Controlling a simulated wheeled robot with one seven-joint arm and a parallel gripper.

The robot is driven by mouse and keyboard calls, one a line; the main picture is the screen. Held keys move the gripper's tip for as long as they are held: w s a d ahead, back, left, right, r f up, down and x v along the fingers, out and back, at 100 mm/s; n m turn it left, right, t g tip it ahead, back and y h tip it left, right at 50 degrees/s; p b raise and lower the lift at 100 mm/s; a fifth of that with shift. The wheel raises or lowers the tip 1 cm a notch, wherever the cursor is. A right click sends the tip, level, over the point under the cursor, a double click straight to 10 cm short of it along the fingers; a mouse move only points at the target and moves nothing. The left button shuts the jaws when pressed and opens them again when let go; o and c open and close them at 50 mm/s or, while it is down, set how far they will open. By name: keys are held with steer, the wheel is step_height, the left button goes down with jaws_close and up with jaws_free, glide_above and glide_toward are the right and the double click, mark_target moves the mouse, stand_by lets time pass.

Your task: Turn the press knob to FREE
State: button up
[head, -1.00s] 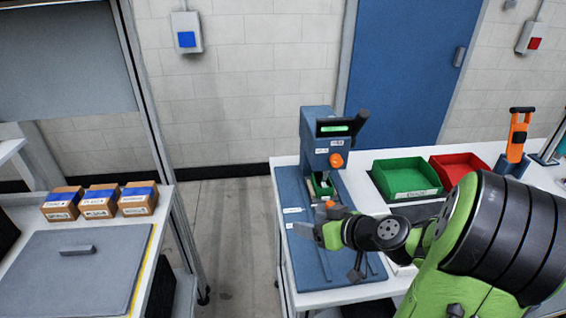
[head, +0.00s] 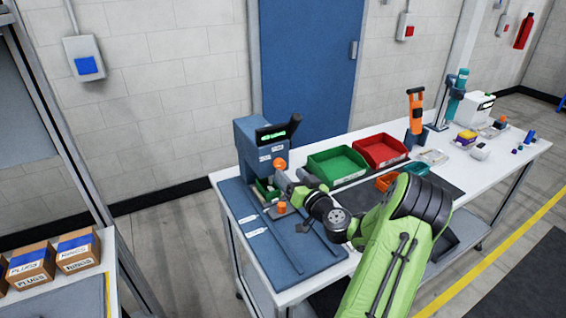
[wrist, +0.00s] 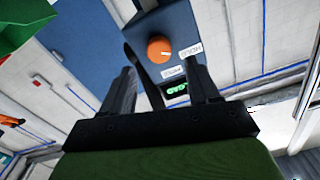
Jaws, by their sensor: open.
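The blue press (head: 250,155) stands at the back left of the white workbench. Its orange press knob (head: 280,163) is on the front face, between small white labels and below a dark panel with green lit text. In the wrist view the knob (wrist: 160,49) shows a short white mark, and the lit text (wrist: 177,91) and two labels appear beside it, too blurred to read surely. My gripper (head: 284,182) is just below and in front of the knob. In the wrist view my gripper (wrist: 161,68) has its fingers apart with the knob ahead, roughly between them, not gripped.
A second orange part (head: 281,208) sits low on the press base. A green bin (head: 337,165) and a red bin (head: 380,151) stand right of the press.

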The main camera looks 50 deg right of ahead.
mark_target(282, 166)
steer(key=p+x, duration=0.1)
steer(key=x, duration=0.4)
steer(key=shift+c, duration=0.3)
steer(key=c, duration=1)
